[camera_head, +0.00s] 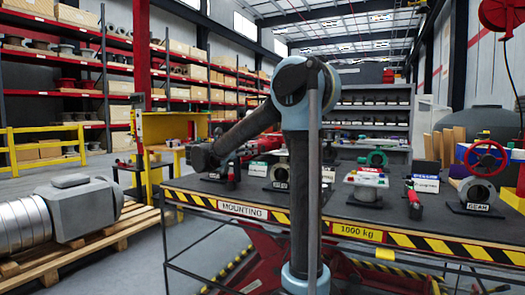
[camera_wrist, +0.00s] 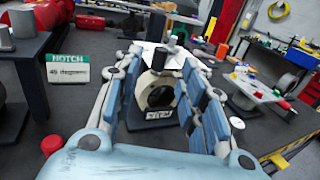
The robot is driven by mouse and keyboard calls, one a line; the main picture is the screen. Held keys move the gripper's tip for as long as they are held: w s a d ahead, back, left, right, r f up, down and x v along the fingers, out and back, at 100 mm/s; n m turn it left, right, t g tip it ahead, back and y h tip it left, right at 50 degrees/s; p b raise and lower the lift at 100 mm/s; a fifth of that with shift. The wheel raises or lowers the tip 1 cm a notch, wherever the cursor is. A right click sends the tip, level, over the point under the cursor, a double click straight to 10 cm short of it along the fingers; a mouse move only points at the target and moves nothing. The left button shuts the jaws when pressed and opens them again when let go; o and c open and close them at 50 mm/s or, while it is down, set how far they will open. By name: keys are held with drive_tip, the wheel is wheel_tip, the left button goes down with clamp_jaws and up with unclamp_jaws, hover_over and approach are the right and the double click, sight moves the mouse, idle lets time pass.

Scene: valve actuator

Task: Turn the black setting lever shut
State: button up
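In the wrist view my gripper (camera_wrist: 162,62) is open, with one blue-padded finger on each side of the picture's middle. Between the fingers shows a pale valve body (camera_wrist: 146,92) with a round dark bore, on a dark base with a small white label. A black upright part (camera_wrist: 166,58) stands on top of the valve, between the fingertips. It may be the black setting lever; its full shape is hidden. I cannot tell whether the fingers touch it. In the head view the valve (camera_head: 279,173) stands partly behind my arm, and my gripper is not clearly visible.
A green and white NOTCH sign (camera_wrist: 68,69) stands left of the valve. A small pale table with coloured parts (camera_wrist: 252,88) stands to the right. In the head view the striped workbench (camera_head: 345,229) also carries a red handwheel valve (camera_head: 480,190) at right.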

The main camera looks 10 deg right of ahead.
sight(263, 147)
drive_tip(key=x, duration=0.9)
clamp_jaws()
